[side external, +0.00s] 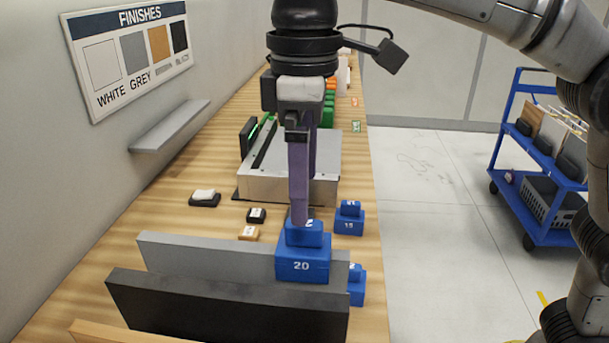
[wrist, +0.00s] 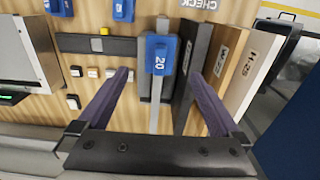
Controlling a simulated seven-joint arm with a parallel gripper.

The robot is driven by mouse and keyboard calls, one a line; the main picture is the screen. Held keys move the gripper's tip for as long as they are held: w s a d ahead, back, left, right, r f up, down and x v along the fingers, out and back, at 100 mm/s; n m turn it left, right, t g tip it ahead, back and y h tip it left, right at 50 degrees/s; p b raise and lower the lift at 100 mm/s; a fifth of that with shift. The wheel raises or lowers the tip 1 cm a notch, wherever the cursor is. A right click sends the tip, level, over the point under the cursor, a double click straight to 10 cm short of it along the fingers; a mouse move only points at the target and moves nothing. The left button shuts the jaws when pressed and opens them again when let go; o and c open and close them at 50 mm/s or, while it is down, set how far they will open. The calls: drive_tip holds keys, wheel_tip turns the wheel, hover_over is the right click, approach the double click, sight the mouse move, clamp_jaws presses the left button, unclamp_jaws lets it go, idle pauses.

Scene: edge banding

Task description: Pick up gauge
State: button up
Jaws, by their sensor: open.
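A blue gauge block marked 20 (side external: 302,265) has a narrower raised top and sits at the top edge of the upright grey panel (side external: 190,255). In the wrist view the gauge (wrist: 160,62) lies between my two purple fingers, over the grey strip of the panel. My gripper (side external: 302,218) points down, its fingertips close to the gauge's raised top in the side view. The jaws are open, one finger on each side in the wrist view (wrist: 161,73). I cannot tell whether a finger touches it. Smaller blue gauges, one marked 15 (side external: 349,223), stand nearby on the bench.
A black panel (side external: 220,308) stands beside the grey one, with wood and white panels (wrist: 250,75) further over. A metal machine (side external: 285,185) is behind the gauge. Small sample blocks (side external: 257,215) lie on the wooden bench (side external: 175,220). A blue cart (side external: 545,160) stands at right.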

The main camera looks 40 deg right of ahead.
sight(301, 243)
idle(0.3)
drive_tip(key=r, duration=0.1)
drive_tip(key=d+r, duration=0.1)
drive_tip(key=t+y, duration=0.1)
drive_tip(key=shift+s+d+r, duration=0.15)
drive_tip(key=shift+s+r, duration=0.25)
drive_tip(key=f, duration=0.4)
drive_tip(key=a+f, duration=0.1)
drive_tip(key=f, duration=0.4)
drive_tip(key=w+f, duration=0.1)
drive_tip(key=f, duration=0.3)
drive_tip(key=shift+a+f, duration=0.25)
clamp_jaws()
drive_tip(key=shift+r, duration=0.1)
